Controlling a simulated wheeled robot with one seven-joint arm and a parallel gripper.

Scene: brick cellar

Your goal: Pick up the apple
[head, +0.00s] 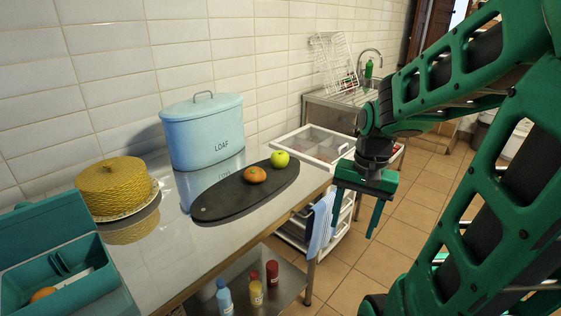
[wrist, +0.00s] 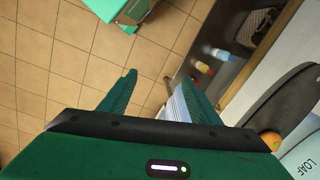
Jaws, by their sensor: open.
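A yellow-green apple (head: 280,159) lies at the far right end of a dark oval board (head: 222,203) on the steel counter. An orange fruit (head: 255,174) lies on the same board, just left of and nearer than the apple. My gripper (head: 354,222) hangs to the right of the counter, over the floor, open and empty, its fingers pointing down. In the wrist view, my gripper's two fingers (wrist: 160,92) are spread apart with nothing between them. That view shows the orange fruit (wrist: 271,137) at the right edge; I cannot make out the apple there.
A blue LOAF tin (head: 203,133) stands behind the board. A yellow woven dome (head: 113,187) on a plate and a teal box (head: 62,264) stand at the left. A white tray (head: 310,146) is beyond the counter, with a blue cloth (head: 321,222) hanging below. Bottles stand on the lower shelf.

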